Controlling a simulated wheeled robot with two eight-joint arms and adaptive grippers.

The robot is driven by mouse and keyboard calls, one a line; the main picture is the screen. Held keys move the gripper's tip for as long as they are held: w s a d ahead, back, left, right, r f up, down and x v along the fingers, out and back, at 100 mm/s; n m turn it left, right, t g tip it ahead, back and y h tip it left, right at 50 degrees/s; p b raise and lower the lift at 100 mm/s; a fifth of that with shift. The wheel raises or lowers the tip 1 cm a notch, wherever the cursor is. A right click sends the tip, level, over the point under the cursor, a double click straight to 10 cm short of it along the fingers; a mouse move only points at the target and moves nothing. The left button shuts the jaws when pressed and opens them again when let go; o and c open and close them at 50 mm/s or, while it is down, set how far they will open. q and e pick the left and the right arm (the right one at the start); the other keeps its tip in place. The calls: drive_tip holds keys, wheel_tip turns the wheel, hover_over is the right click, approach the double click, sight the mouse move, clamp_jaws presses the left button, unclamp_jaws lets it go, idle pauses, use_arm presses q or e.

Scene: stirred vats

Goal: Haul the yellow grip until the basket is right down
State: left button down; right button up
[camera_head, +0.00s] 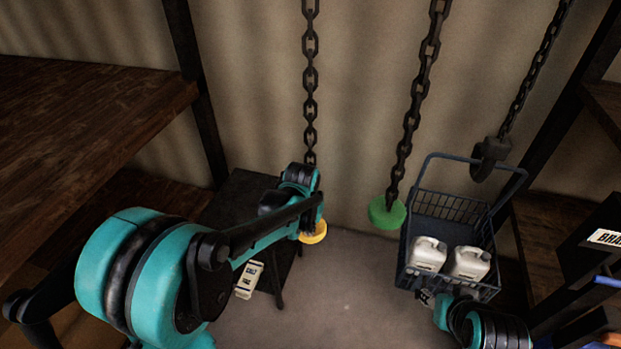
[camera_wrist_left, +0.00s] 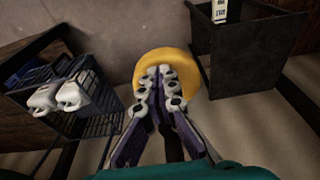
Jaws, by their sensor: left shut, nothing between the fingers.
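The yellow grip (camera_head: 314,234) is a round disc at the foot of the left chain (camera_head: 310,95); my left wrist partly covers it. In the left wrist view the yellow grip (camera_wrist_left: 197,68) lies behind the fingertips of my left gripper (camera_wrist_left: 165,75). The fingers are together with nothing held; I cannot tell whether they touch the disc. The dark wire basket (camera_head: 408,250) hangs at the right by its handle from a hook (camera_head: 489,158), with two white jugs (camera_head: 428,254) inside. My right gripper (camera_head: 428,297) is by the basket's lower front edge, its fingers too small to read.
A green disc (camera_head: 387,213) hangs on the middle chain (camera_head: 418,90), between the yellow grip and the basket. A dark stand (camera_head: 240,205) is behind my left arm, with a small labelled block (camera_head: 246,280) near it. Wooden shelves (camera_head: 80,110) flank both sides. Bare floor lies centrally.

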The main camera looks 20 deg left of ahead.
use_arm(q)
drive_tip(key=shift+f+b, duration=1)
drive_tip(key=shift+f, duration=0.4)
wheel_tip(320, 180, up, 9)
drive_tip(key=p, duration=0.6)
drive_tip(key=shift+p, duration=0.3)
wheel_tip(320, 180, up, 5)
drive_tip(key=p, duration=0.3)
drive_tip(key=s+a+f+t+b, duration=0.2)
drive_tip(key=s+f+t+b, duration=0.3)
drive_tip(key=s+f+b, duration=1.2)
wheel_tip(320, 180, down, 2)
drive_tip(key=b, duration=0.7)
drive_tip(key=shift+a, duration=0.4)
